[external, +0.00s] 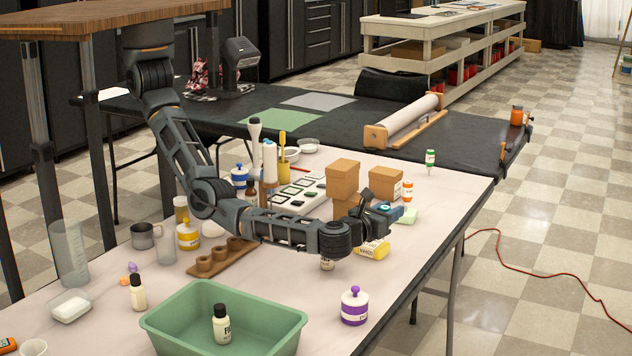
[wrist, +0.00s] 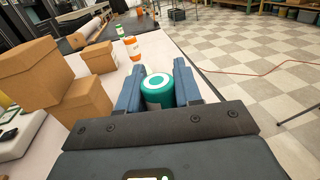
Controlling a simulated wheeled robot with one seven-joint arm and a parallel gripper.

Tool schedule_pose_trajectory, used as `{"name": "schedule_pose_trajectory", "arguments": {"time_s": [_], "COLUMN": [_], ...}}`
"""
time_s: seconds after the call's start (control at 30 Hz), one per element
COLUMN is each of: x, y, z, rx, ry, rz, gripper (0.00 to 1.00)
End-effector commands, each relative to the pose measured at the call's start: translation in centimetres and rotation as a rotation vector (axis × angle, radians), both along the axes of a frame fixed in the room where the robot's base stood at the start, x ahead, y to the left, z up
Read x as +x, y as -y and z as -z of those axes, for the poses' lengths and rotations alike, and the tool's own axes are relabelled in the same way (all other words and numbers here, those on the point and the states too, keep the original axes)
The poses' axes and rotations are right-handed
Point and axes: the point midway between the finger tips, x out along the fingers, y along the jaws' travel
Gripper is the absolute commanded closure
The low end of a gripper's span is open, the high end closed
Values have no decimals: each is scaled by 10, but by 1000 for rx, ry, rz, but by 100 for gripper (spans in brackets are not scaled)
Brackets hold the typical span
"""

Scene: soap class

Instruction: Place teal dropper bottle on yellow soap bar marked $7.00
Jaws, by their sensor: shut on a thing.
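My gripper (wrist: 158,92) is shut on the teal dropper bottle (wrist: 157,87). In the wrist view its round teal end with a white ring shows between the two blue fingers, with a white and green band beyond. In the external view my gripper (external: 384,209) is above the table near the front right edge, and a small teal patch shows at its fingers. A yellow soap bar (external: 374,250) with a white label lies below and slightly left of the gripper, partly behind the arm. Its price is too small to read.
Cardboard boxes (external: 344,178) stand just behind the gripper. A pale green bar (external: 408,215) is right beside it. An orange-capped bottle (external: 407,191) stands behind. A purple-topped jar (external: 354,307) and a green bin (external: 175,333) are in front. Table is clear right of the jar.

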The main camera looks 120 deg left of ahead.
Motion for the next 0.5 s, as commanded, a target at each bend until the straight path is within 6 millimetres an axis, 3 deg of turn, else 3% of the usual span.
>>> {"name": "schedule_pose_trajectory", "arguments": {"time_s": [0.1,0.47,0.5], "x": [0,0,0], "y": [1,0,1], "z": [13,17,16], "rx": [0,0,0], "ry": [0,1,2], "rz": [1,1,1], "gripper": [95,95,64]}}
